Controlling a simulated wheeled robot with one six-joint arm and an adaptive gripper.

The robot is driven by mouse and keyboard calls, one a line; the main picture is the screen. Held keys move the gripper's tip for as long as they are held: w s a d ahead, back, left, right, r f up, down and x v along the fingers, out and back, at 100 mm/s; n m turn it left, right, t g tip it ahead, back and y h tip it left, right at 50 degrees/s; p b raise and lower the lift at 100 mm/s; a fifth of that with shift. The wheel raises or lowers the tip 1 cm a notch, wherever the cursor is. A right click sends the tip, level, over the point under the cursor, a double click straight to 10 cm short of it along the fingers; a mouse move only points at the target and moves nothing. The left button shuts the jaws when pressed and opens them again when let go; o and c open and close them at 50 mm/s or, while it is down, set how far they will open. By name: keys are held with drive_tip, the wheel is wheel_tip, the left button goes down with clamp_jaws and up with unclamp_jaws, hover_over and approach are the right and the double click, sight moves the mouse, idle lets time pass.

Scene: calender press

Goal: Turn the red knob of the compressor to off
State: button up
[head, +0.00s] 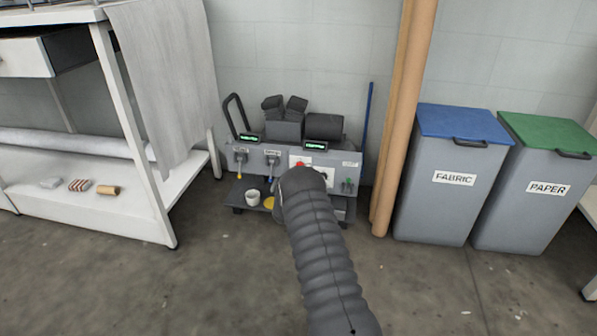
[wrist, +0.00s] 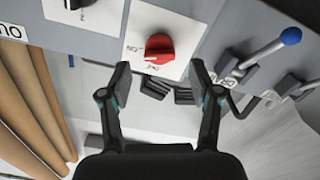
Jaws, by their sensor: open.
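The compressor (head: 278,158) is a grey machine low against the back wall in the head view. Its red knob (wrist: 159,48) sits on a white plate in the wrist view, with small lettering around it that I cannot read for certain. In the head view a bit of the red knob (head: 300,165) shows just above the end of my arm. My gripper (wrist: 158,80) is open and empty, with its two fingertips either side of and below the knob in the wrist view. The fingers look apart from the knob. In the head view my arm hides the gripper.
A black knob (wrist: 85,8) and a blue-tipped lever (wrist: 290,37) flank the red knob. Tan tubes (head: 405,120) stand right of the machine, beside the fabric bin (head: 455,205) and paper bin (head: 530,215). A white shelf unit (head: 110,215) stands left.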

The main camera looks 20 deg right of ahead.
drive_tip(key=shift+x, duration=1.65)
drive_tip(key=c, duration=1.1)
drive_tip(key=shift+c, duration=0.2)
drive_tip(key=shift+n+b, duration=0.4)
drive_tip(key=shift+b, duration=0.05)
drive_tip(key=shift+w+f+n+b, duration=0.1)
drive_tip(key=shift+n+b, duration=0.5)
drive_tip(key=shift+n, duration=5.9)
